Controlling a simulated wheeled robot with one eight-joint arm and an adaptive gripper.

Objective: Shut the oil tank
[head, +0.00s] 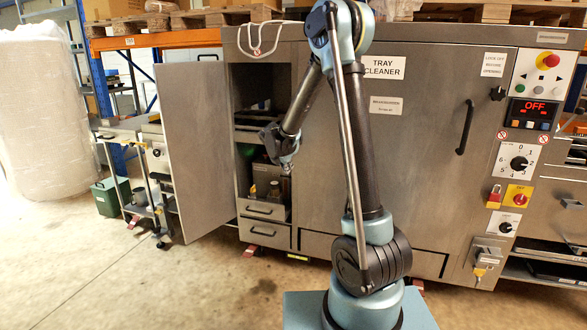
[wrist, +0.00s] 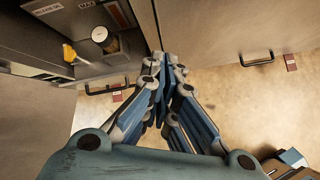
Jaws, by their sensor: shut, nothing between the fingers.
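My gripper (head: 286,172) is in front of the open cabinet compartment at the left of the tray cleaner. In the wrist view its fingers (wrist: 165,62) are together and empty. To their upper left is what looks like the oil tank (wrist: 125,62), a grey metal surface with a pale round opening or cap (wrist: 99,34) and a yellow handle (wrist: 69,53) beside it. The fingertips appear apart from the round part. I cannot tell whether that part is a lid or an open neck. In the head view my gripper and the shadow hide most of this area.
The cabinet door (head: 195,150) stands wide open on the left. Drawers (head: 264,209) with a handle lie below the compartment, and a shelf (head: 252,138) is above. The machine's closed front panel (head: 420,150) is on the right. The floor (head: 150,280) in front is clear.

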